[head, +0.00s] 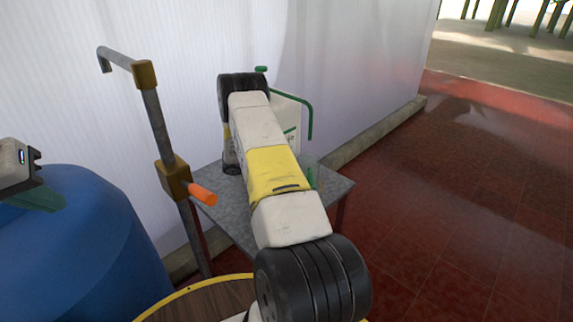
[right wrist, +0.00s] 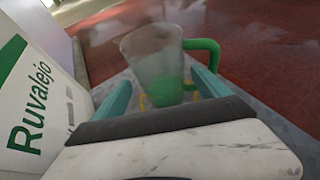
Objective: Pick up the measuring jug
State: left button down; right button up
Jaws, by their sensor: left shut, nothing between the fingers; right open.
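The measuring jug (right wrist: 150,48) shows in the right wrist view as a clear, cloudy cup. It has a green handle (right wrist: 211,47) on its right and green at its bottom. My right gripper (right wrist: 160,78) is open, its two teal fingers spread to the left and right of the jug's lower part. I cannot tell if the fingers touch the jug. In the head view my right arm covers most of that spot. My left gripper (head: 38,190) is shut and empty at the left edge, over a blue barrel.
A white container with green "Ruvalejo" lettering (right wrist: 38,110) stands close left of my right gripper. The grey table (head: 232,207) is partly hidden by my arm. A standpipe with an orange handle (head: 203,194) and the blue barrel (head: 85,240) stand left. Red tiled floor (head: 460,200) is clear at right.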

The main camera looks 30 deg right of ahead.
aim_at(312, 167)
jog(key=x, duration=0.7)
jog(key=shift+f, duration=0.2)
jog(key=shift+c, duration=0.3)
jog(key=c, duration=1.3)
jog(key=shift+r, duration=0.2)
jog(key=shift+r, duration=0.25)
jog(key=r, duration=0.3)
jog(key=shift+s+a, duration=0.25)
jog(key=shift+a, duration=0.05)
jog(key=s+a+r, duration=0.1)
jog(key=s+a, duration=0.9)
jog(key=shift+s+a, duration=0.4)
